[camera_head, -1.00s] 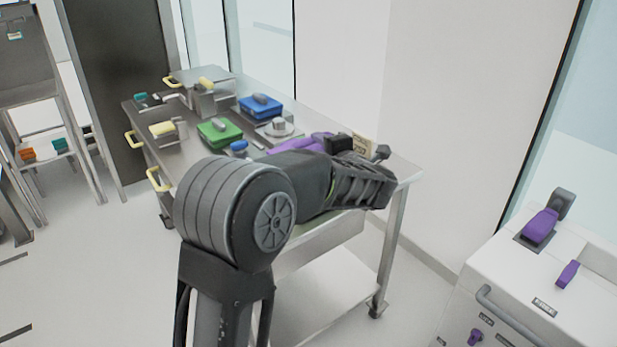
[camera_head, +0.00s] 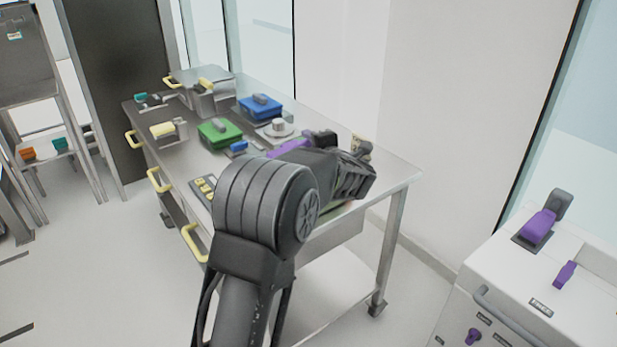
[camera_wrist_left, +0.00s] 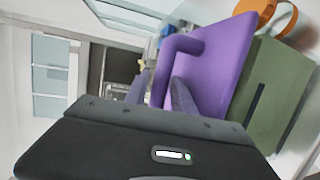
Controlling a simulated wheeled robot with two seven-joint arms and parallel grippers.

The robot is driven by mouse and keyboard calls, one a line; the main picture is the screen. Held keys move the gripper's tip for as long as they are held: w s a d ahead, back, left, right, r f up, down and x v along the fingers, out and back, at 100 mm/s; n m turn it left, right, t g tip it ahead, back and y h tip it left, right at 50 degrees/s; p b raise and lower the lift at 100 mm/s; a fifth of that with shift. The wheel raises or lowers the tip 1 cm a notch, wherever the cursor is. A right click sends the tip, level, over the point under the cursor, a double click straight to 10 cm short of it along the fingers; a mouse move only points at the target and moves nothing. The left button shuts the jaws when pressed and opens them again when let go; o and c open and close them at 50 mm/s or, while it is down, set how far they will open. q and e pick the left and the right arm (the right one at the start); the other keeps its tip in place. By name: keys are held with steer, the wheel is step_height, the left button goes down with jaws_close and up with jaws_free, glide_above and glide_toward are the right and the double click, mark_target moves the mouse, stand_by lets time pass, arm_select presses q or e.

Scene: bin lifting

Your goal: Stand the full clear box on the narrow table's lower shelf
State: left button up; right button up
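I cannot make out a full clear box in either view. A purple lid-like thing (camera_head: 288,148) lies on the steel table (camera_head: 395,172), partly hidden by my left arm. In the left wrist view its flat purple face (camera_wrist_left: 218,62) and raised handle fill the middle. My left gripper (camera_wrist_left: 160,88) reaches to the handle, its fingers apart on either side of it; contact is unclear. The fingertips are hidden in the head view. A narrow steel stand at the left has a lower shelf (camera_head: 45,138) with orange and teal things. My right gripper is out of view.
A green box (camera_head: 219,134), a blue box (camera_head: 261,107) and a round-topped scale-like thing (camera_head: 277,129) stand on the steel table. Yellow handles (camera_head: 193,243) stick out on its left. A white cabinet (camera_head: 530,290) stands at the right. Floor at the left is clear.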

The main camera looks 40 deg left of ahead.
arm_select(q)
steer(key=shift+c, duration=0.3)
jaws_close()
stand_by(0.3)
stand_by(1.0)
steer(key=shift+r, duration=0.15)
